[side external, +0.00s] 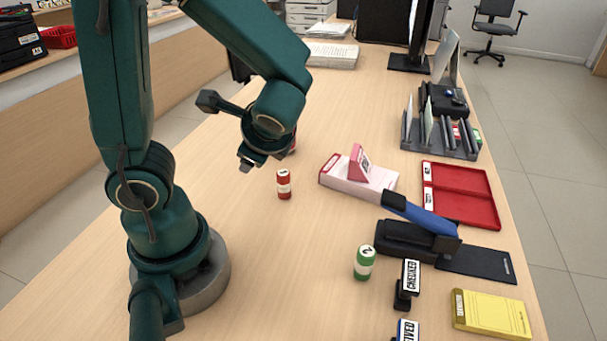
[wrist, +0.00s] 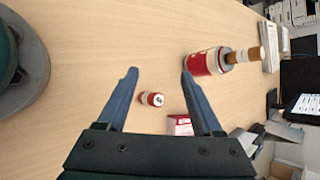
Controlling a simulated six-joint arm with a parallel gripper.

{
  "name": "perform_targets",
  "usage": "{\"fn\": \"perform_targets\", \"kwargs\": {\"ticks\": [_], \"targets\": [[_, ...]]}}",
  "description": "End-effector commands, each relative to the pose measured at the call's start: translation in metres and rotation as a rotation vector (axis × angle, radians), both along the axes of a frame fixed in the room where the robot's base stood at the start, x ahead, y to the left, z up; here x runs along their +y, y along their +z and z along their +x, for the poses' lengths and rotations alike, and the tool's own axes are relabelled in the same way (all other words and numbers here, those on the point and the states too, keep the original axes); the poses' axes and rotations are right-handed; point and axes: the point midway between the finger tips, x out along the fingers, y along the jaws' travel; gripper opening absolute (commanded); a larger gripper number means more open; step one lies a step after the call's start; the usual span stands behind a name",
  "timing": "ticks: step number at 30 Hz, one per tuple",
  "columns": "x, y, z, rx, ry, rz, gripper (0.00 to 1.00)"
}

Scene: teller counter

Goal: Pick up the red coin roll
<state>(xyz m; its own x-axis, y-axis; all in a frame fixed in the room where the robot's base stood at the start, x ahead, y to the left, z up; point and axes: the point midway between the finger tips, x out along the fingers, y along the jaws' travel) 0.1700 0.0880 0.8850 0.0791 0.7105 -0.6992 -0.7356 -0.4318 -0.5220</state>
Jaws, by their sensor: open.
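The red coin roll (side external: 284,184), with a white label band, stands upright on the wooden counter in the side view, just in front of and below my gripper (side external: 262,160). In the wrist view the red coin roll (wrist: 152,99) shows small between the two blue-grey fingers of my gripper (wrist: 159,74), well beyond them. My gripper is open and empty, above the counter and apart from the roll.
A red bottle-like object (wrist: 205,62) is close to the right finger in the wrist view; my gripper mostly hides it in the side view. A white box with a pink block (side external: 360,164), stapler (side external: 425,217), green roll (side external: 364,262) and red tray (side external: 489,213) stand right.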

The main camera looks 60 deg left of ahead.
Motion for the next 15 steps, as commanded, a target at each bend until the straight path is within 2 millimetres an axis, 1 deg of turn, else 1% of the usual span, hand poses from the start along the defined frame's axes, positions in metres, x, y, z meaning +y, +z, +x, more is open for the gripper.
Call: {"fn": "perform_targets", "kwargs": {"ticks": [1, 4, 9, 12, 15], "targets": [[0.003, -0.005, 0.006, 0.068, -0.068, 0.062, 0.68], [0.007, -0.013, 0.020, 0.177, -0.198, 0.179, 0.68], [0.006, -0.034, 0.043, 0.351, -0.421, 0.351, 0.68], [0.002, -0.048, 0.052, 0.437, -0.531, 0.424, 0.68], [-0.002, -0.061, 0.054, 0.503, -0.605, 0.470, 0.68]]}}
